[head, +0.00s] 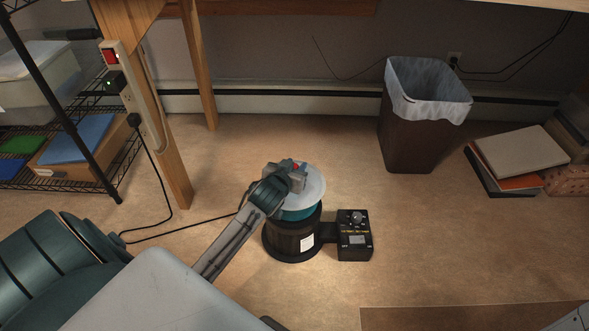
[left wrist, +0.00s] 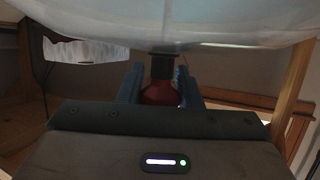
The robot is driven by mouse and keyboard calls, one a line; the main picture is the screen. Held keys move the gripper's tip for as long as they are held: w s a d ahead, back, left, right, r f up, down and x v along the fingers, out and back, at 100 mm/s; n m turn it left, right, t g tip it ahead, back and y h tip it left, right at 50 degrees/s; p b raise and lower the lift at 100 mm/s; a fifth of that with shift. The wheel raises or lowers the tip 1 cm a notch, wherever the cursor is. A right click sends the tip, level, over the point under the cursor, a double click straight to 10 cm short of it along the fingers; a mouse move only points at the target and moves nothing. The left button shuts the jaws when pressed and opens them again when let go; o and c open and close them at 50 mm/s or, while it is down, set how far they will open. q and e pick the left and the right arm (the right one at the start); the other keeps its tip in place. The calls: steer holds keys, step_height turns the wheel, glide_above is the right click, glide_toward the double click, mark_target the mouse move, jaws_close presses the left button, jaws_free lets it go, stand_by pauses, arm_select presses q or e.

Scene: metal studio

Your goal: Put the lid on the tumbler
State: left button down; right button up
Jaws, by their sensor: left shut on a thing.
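The lid (head: 314,188) is a pale, translucent disc with a red knob. My left gripper (head: 297,172) is shut on the knob, which shows red between blue fingers in the left wrist view (left wrist: 160,95). The lid's pale underside or rim (left wrist: 220,30) fills the top of that view. The tumbler (head: 283,240) stands upright on the floor, with a black ribbed base and a teal bowl. The lid is over the bowl and hides most of its opening; teal shows below its near edge. I cannot tell if they touch.
A black control box (head: 354,240) is joined to the tumbler's right side. A black cord (head: 180,232) runs left across the floor to a power strip on a wooden leg. A lined bin (head: 408,140) and stacked books (head: 520,155) stand at the back right. Floor between is clear.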

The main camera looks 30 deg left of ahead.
stand_by(0.3)
arm_select(q)
steer(key=c, duration=1)
jaws_free()
steer(key=shift+f, duration=0.1)
steer(key=shift+c, duration=0.2)
